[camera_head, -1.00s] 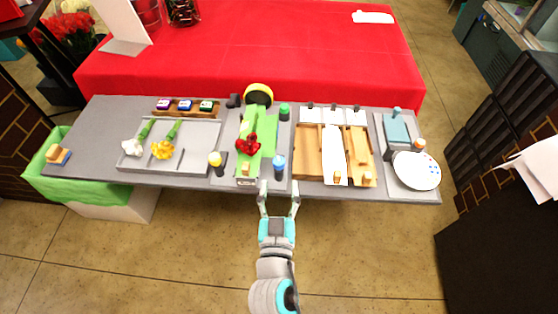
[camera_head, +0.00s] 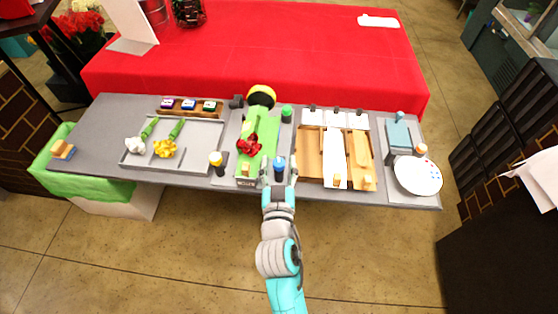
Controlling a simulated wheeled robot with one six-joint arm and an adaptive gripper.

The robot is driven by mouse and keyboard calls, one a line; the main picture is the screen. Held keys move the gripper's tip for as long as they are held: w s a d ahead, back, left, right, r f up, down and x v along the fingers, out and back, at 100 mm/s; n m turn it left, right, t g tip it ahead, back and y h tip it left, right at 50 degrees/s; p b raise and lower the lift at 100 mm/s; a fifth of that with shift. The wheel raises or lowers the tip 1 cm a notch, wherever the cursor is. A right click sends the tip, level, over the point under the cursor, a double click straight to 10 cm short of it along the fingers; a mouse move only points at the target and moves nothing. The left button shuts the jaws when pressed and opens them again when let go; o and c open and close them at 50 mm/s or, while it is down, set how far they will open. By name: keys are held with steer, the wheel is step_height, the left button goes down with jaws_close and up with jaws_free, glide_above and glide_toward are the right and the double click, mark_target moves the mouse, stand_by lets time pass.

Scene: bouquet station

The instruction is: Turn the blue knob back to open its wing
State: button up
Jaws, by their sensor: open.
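The blue knob (camera_head: 279,163) stands upright on a dark post at the front of the grey bench, right of the green bouquet fixture (camera_head: 243,170). My gripper (camera_head: 279,173) reaches over the bench's front edge from below. Its fingers are open, with one on the left and one on the right of the knob's post. I cannot tell whether they touch it. The fixture's green wings lie around stems with a red flower (camera_head: 249,147).
A grey tray (camera_head: 195,164) with white and yellow flowers lies left. A black and yellow roll (camera_head: 261,96) stands behind the fixture.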

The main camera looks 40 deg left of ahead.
steer(key=shift+w+a, duration=0.3)
steer(key=shift+w, duration=0.1)
jaws_close()
